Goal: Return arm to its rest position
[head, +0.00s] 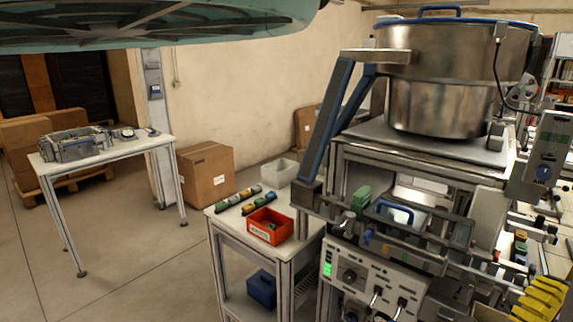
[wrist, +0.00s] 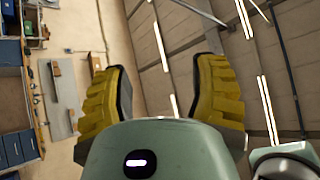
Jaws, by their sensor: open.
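My gripper (wrist: 160,95) shows in the wrist view with its two yellow ribbed fingers spread wide apart. It is open and nothing is between the fingers. Behind it are the ceiling with long lights and part of a wall, so it is raised and clear of any surface. The gripper is not in the head view. A pale green part, likely of my own arm, crosses the top left of the head view.
A machine with a steel bowl (head: 440,75) fills the right side. Another table (head: 105,150) stands left. A cardboard box (head: 206,172) sits between them. Floor at left is open.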

